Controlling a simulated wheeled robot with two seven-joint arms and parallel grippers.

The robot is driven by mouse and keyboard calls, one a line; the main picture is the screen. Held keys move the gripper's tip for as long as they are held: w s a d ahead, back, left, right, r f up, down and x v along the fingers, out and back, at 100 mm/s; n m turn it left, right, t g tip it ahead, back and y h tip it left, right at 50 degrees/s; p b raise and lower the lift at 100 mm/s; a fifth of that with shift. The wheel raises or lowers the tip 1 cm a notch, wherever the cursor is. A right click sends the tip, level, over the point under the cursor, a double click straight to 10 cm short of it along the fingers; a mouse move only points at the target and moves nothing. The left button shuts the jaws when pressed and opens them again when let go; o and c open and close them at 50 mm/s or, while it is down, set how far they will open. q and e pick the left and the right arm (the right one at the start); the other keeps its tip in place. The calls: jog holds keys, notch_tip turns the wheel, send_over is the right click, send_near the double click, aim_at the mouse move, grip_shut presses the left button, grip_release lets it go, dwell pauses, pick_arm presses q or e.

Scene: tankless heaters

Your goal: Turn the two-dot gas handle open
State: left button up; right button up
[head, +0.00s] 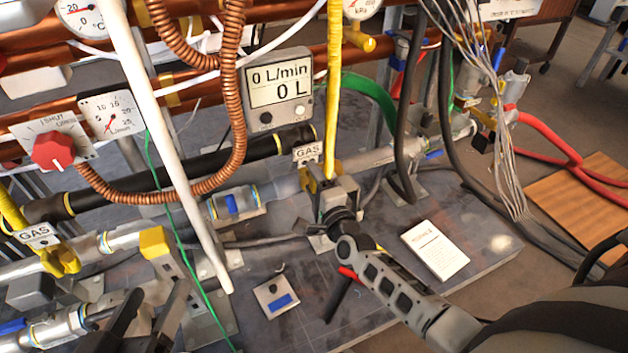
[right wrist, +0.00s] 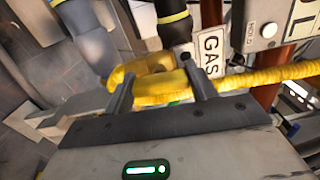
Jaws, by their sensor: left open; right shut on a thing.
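A yellow gas handle (head: 313,185) sits below a white GAS tag (head: 308,152) at the foot of a yellow hose, mid-picture. My right gripper (head: 338,206) is at this handle. In the right wrist view its two dark fingers (right wrist: 160,92) stand on either side of the yellow handle (right wrist: 160,87), shut on it. A second yellow gas handle (head: 62,262) with its own GAS tag (head: 38,234) is at the far left. I cannot make out dots on either handle. My left gripper (head: 148,312) is open and empty at the lower left, below a yellow block.
A flow display (head: 279,92) reads 0 L/min. A red knob (head: 53,150), copper coil (head: 235,100) and white pipe (head: 165,140) stand around the left side. A white booklet (head: 434,250) and a small blue-marked plate (head: 277,296) lie on the grey board. Grey cables hang at the right.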

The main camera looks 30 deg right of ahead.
pick_arm(q)
jog(key=shift+f, duration=0.1)
dwell(0.3)
pick_arm(e)
jog(key=o, duration=1)
jog(key=shift+s, duration=0.1)
jog(key=shift+s, duration=0.2)
pick_arm(q)
jog(key=p, duration=0.2)
jog(key=a+f+m+g+y+p, duration=0.1)
jog(key=shift+s+a+f+p, duration=0.1)
jog(key=shift+s+f+p, duration=0.2)
jog(key=shift+p, duration=0.1)
pick_arm(e)
jog(key=s, duration=1)
jog(key=s+a, duration=0.1)
jog(key=s, duration=0.4)
jog(key=shift+s, duration=0.2)
pick_arm(q)
jog(key=shift+w+r, duration=0.2)
jog(key=shift+r, duration=0.1)
